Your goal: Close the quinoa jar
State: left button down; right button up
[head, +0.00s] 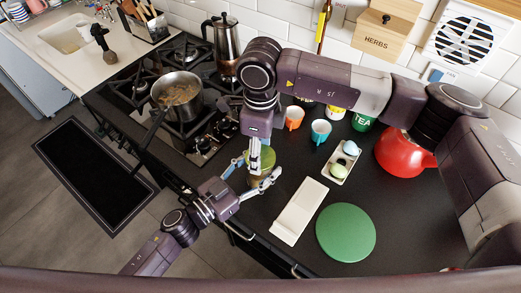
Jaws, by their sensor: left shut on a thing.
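The quinoa jar (266,161) shows as a small yellow-green shape on the dark counter, right of the hob, largely hidden by my grippers. My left gripper (259,170) reaches in from the lower left, with its blue and white fingers on both sides of the jar, shut on it. My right gripper (255,154) points down from above, right over the jar. Its fingers overlap the jar in the view, so I cannot tell whether they are open or shut. I cannot make out the lid.
A pot (177,96) and a moka pot (222,45) stand on the hob to the left. A white tray (299,211), a green round board (345,232), cups (320,132) and a red kettle (399,157) are to the right. The counter's front edge is close to the jar.

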jog(key=o, duration=1.4)
jog(key=shift+c, duration=0.2)
jog(key=shift+r, duration=0.1)
notch_tip(320, 180, up, 12)
pick_arm(q)
jog(key=c, duration=0.7)
grip_release()
jog(key=shift+a, duration=0.1)
jog(key=v, duration=1.2)
